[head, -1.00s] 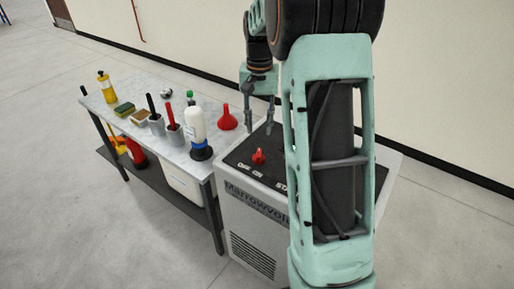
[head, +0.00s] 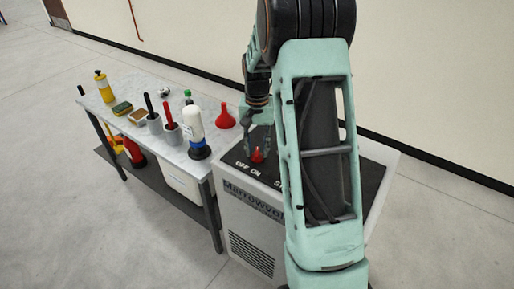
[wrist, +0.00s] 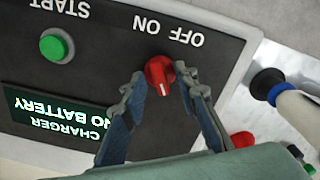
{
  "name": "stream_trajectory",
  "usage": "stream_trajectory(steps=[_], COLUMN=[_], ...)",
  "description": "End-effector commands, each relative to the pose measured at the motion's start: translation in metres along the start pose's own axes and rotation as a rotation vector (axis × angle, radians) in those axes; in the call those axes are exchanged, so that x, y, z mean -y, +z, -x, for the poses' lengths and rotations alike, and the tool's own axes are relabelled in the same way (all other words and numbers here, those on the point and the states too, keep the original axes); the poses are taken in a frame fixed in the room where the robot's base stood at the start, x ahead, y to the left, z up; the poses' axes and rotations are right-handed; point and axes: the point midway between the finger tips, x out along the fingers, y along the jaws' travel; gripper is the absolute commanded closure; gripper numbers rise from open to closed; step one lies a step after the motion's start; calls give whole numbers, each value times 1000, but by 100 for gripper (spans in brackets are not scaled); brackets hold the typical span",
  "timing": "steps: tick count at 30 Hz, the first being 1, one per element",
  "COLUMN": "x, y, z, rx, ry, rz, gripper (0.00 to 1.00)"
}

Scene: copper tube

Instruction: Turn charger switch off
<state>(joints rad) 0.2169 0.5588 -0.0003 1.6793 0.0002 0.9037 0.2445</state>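The red charger switch (wrist: 159,75) is a small knob on the dark top panel of the charger (head: 262,225). It also shows in the head view (head: 257,155). OFF and ON labels stand beside it, upside down in the wrist view. A white mark shows on the knob's lower side there; I cannot tell which label it stands for. My gripper (wrist: 159,82) is at the knob, one finger on each side. The fingers look open, with narrow gaps beside the knob; contact is not clear. In the head view my gripper (head: 257,142) is over the panel's left part.
A green START button (wrist: 56,46) and a display reading NO BATTERY (wrist: 50,115) share the panel. A table (head: 135,88) at the left holds a red funnel (head: 224,118), a white bottle (head: 194,127) and other items near my gripper.

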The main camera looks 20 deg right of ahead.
Motion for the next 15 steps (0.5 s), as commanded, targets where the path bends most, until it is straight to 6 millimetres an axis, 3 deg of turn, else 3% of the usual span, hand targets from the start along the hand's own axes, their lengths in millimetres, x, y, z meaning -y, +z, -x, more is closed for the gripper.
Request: stream_trajectory(steps=[7, 15], x=[0, 0], y=[0, 0], z=[0, 1], rx=[0, -1], ry=[0, 0], rz=[0, 8], gripper=[100, 100])
